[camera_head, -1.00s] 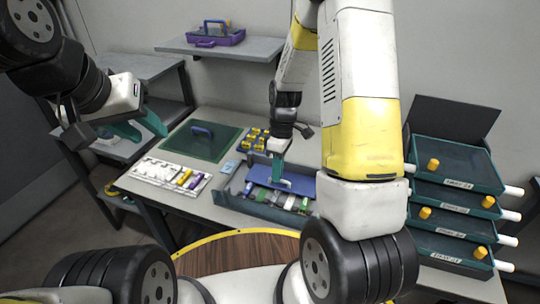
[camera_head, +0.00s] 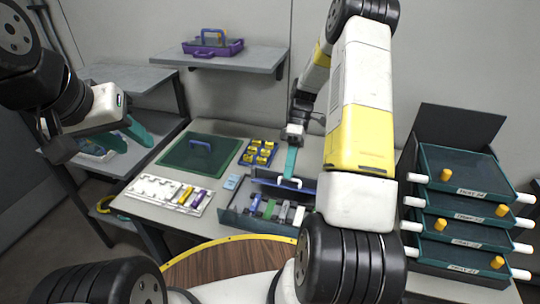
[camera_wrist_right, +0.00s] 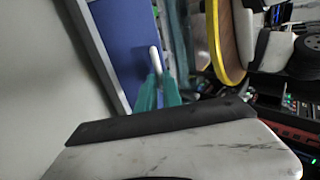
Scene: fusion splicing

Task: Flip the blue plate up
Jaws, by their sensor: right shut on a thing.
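The blue plate (camera_head: 268,183) is at the back of the grey-blue box (camera_head: 232,216) on the table. It looks narrow in the head view, tilted nearly edge-on. Its blue face fills the upper left of the right wrist view (camera_wrist_right: 130,45). My right gripper (camera_head: 289,177) is shut on the plate's white handle (camera_wrist_right: 155,58); its teal fingers (camera_wrist_right: 160,80) point at the handle in the wrist view. My left gripper (camera_head: 138,147) hangs open and empty at the left, away from the plate.
Several coloured parts (camera_head: 268,208) lie in the box. A green plate (camera_head: 190,160), a white tray (camera_head: 160,190) and a blue tray with yellow parts (camera_head: 262,148) are on the table. Stacked drawers (camera_head: 465,205) stand at the right.

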